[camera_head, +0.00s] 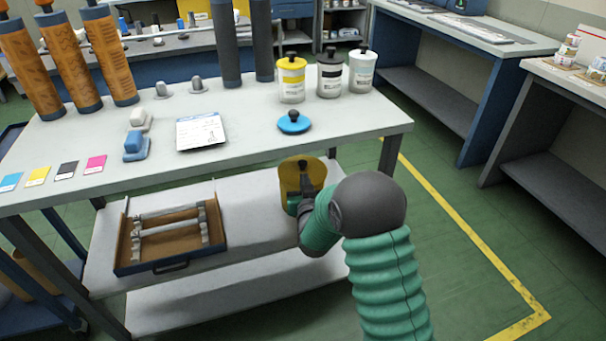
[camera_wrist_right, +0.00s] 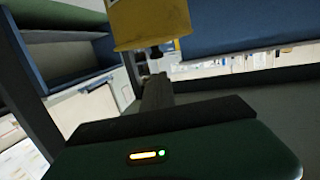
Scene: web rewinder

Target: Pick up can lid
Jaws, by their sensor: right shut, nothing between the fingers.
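A blue can lid (camera_head: 293,122) with a black knob lies on the grey table top. My right gripper (camera_head: 305,188) is shut and empty, in front of the table's front edge. It overlaps a yellow round object (camera_head: 317,172) in the head view, partly hidden by the gripper; I cannot tell whether they touch. In the right wrist view a yellow object (camera_wrist_right: 150,22) with a dark knob hangs at the top, beyond the dark gripper (camera_wrist_right: 155,92). My left gripper is not in view.
An open drawer tray (camera_head: 128,245) with rollers is on the lower shelf (camera_head: 250,225). A white label sheet (camera_head: 201,131), blue and white blocks (camera_head: 135,146) and coloured cards lie on the table top. Dark posts rise at its back.

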